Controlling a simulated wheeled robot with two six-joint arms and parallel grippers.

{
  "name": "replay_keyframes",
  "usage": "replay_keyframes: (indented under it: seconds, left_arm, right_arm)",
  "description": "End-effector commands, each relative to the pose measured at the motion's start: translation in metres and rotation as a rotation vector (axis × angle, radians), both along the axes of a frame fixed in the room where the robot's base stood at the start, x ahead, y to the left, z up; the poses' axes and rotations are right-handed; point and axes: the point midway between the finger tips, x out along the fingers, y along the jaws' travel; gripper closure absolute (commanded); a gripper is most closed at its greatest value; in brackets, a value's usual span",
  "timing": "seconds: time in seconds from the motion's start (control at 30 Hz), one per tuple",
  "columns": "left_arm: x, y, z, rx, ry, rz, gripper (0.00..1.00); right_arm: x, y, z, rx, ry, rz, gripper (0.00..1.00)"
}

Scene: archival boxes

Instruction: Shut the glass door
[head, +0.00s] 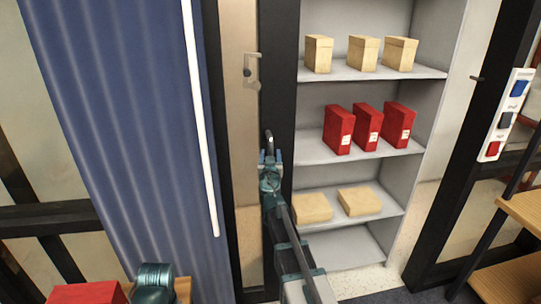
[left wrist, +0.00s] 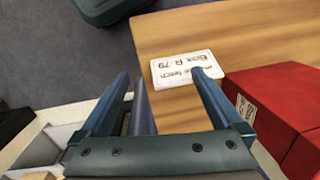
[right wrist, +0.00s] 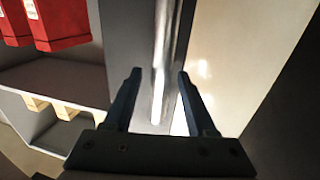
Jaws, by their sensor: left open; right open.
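A tall dark frame (head: 281,75) stands left of the open grey shelves in the head view. I take it as the glass door's edge, with pale glazing (head: 240,150) to its left. How far the door stands open I cannot tell. My right gripper (head: 270,157) is at a metal bar handle (head: 268,137) on this frame. In the right wrist view the handle (right wrist: 163,45) runs between the spread fingers (right wrist: 160,74); contact is not clear. My left gripper (left wrist: 160,76) is open over a wooden desk, near a white card (left wrist: 185,68).
Shelves (head: 345,72) hold cream boxes, red boxes (head: 368,128) and flat boxes (head: 312,207). A blue ribbed panel (head: 120,100) fills the left. A button panel (head: 507,115) and wooden shelving (head: 522,212) are at right. A red box (left wrist: 265,105) sits beside my left gripper.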

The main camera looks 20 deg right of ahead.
Motion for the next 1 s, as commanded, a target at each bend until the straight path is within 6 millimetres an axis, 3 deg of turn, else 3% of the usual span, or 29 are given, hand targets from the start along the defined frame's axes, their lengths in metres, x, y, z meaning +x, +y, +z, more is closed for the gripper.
replay_keyframes:
  seconds: [0.27,0.6,1.0]
  left_arm:
    - [0.0000,0.0000,0.0000,0.000,0.000,0.000,0.00]
    - [0.0000,0.0000,0.0000,0.000,0.000,0.000,0.00]
    - [0.0000,0.0000,0.0000,0.000,0.000,0.000,0.00]
  right_arm:
    - [0.0029,-0.0014,0.0000,0.000,0.000,0.001,0.43]
    - [0.0027,-0.0012,0.0000,0.000,0.000,0.001,1.00]
    - [0.0028,-0.0011,0.0000,0.000,0.000,0.001,1.00]
